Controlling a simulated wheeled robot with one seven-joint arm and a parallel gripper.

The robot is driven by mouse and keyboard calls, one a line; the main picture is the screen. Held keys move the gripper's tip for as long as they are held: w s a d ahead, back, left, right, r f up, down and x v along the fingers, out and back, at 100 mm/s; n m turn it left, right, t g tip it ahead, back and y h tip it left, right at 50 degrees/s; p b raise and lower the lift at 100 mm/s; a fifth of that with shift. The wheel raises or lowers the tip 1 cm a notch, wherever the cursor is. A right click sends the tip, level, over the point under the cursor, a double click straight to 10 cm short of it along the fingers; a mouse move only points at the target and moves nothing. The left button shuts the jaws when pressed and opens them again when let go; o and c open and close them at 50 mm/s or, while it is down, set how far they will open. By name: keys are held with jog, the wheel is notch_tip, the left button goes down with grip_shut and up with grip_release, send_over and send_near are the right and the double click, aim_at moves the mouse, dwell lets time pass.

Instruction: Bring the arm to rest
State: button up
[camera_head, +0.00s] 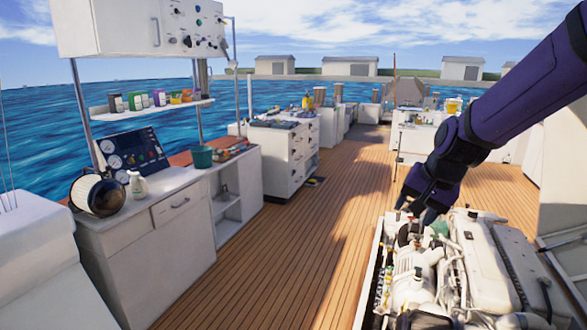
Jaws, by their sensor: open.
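My purple arm (515,92) reaches in from the upper right. My gripper (418,203) is at its lower end, pointing down, above the far end of the white engine (485,262). The gripper is small and dark in this view, and I see nothing clearly held in it. I cannot tell whether its fingertips touch the engine parts below. A small green part (440,228) shows on the engine just right of the gripper.
The wooden deck (285,250) between counter and engine is clear.

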jog(key=s+d+r+n, duration=0.1)
jog(key=s+r+n, duration=0.1)
jog(key=s, duration=0.6)
jog(key=s+d+r+n+h, duration=0.1)
jog(key=s+r, duration=0.3)
jog(key=s, duration=0.4)
jog(key=s+d+r+n+t+h, duration=0.1)
jog(key=s+d+r+n, duration=0.1)
jog(key=s, duration=0.7)
jog(key=shift+d+r+n, duration=0.35)
jog(key=shift+r+n, duration=0.15)
jog(key=shift+r, duration=0.45)
jog(key=shift+s, duration=0.1)
